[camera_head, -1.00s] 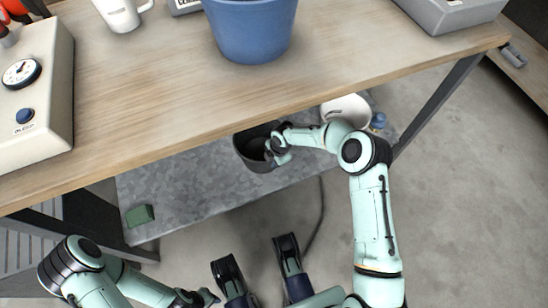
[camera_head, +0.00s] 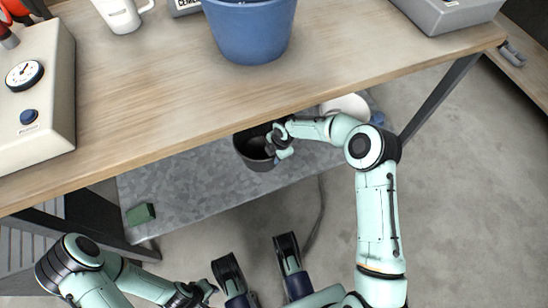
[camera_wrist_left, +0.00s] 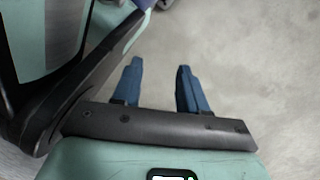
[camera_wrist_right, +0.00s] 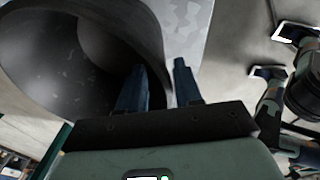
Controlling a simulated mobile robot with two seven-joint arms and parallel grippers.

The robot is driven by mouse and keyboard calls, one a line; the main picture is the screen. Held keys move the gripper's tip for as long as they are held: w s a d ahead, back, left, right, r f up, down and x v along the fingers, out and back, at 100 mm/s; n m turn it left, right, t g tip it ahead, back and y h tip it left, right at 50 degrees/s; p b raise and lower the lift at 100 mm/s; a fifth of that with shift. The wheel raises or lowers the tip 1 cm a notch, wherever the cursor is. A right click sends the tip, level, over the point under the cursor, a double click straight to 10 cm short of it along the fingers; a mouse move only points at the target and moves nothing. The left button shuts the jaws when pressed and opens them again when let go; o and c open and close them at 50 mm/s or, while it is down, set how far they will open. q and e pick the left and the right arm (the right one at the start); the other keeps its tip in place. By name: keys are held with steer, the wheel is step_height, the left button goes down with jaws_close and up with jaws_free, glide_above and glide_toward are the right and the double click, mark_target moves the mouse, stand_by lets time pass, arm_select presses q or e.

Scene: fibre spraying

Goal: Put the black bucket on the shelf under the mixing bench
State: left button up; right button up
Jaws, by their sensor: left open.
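The black bucket (camera_head: 257,163) stands upright on the grey metal shelf (camera_head: 190,195) under the wooden mixing bench (camera_head: 170,95), near the shelf's middle. The bench edge hides its far rim in the head view. My right gripper (camera_head: 278,146) is at the bucket's right rim. In the right wrist view the bucket (camera_wrist_right: 50,65) fills the upper left. The right fingers (camera_wrist_right: 160,75) are apart, one over the bucket's inside and one outside its wall. My left gripper (camera_head: 212,287) is open and empty over the floor; its fingers (camera_wrist_left: 160,75) show apart in the left wrist view.
A green block (camera_head: 141,214) lies at the shelf's left end. A white round thing (camera_head: 346,106) and a blue one (camera_head: 377,118) are on its right part.

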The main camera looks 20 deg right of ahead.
arm_select(q)
steer(key=shift+w+d+r+t+p, duration=0.1)
steer(key=shift+w+r+t+p, duration=0.15)
steer(key=shift+w, duration=0.25)
steer(key=shift+w+r+t+p, duration=0.1)
steer(key=shift+w+r+t, duration=0.05)
steer(key=shift+w+r, duration=0.3)
arm_select(e)
steer(key=r, duration=0.3)
steer(key=shift+s+d+r, duration=0.15)
steer(key=shift+s+d, duration=0.05)
arm_select(q)
steer(key=shift+f, duration=0.1)
